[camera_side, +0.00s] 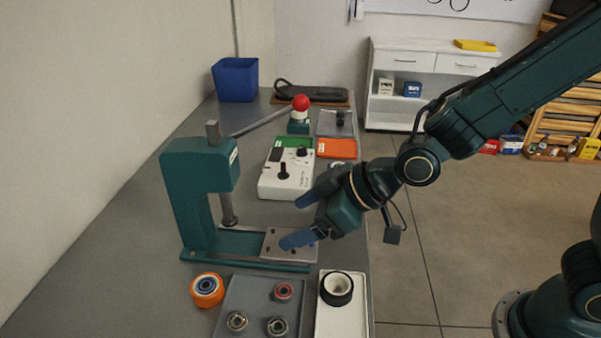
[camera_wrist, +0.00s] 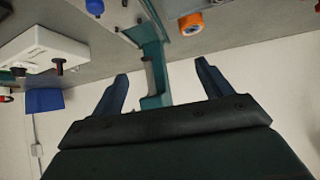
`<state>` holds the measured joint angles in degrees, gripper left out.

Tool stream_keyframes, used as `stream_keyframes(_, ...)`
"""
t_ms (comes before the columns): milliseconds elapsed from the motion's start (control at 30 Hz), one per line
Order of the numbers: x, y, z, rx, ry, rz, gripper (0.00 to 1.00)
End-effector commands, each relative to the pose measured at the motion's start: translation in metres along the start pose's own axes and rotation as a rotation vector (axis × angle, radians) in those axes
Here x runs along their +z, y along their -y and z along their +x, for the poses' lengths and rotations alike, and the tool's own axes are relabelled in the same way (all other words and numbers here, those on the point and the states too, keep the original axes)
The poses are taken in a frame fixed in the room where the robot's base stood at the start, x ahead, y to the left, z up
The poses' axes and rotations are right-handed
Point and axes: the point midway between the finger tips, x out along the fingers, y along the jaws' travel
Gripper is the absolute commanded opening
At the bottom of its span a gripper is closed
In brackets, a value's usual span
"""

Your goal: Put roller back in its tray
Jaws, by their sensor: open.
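A white tray (camera_side: 341,325) at the front right holds a black-rimmed white ring (camera_side: 336,288).
A green press (camera_side: 200,165) with a tall frame stands just left of my gripper. A wall bounds the bench's left side.

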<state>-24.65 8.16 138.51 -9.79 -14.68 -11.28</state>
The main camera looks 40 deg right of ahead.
Motion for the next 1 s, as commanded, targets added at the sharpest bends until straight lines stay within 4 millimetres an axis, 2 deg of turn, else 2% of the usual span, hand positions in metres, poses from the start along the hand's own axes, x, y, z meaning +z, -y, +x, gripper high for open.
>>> stream_keyframes(100,0.004,0.020,0.027,-0.042,-0.030,-0.028,0.78)
stream_keyframes(300,0.010,0.047,0.058,-0.087,-0.085,-0.061,0.78)
stream_keyframes(500,0.013,0.059,0.071,-0.106,-0.114,-0.075,0.78)
stream_keyframes(767,0.013,0.060,0.073,-0.107,-0.119,-0.076,0.78)
stream_keyframes(1000,0.011,0.062,0.087,-0.108,-0.117,-0.076,0.78)
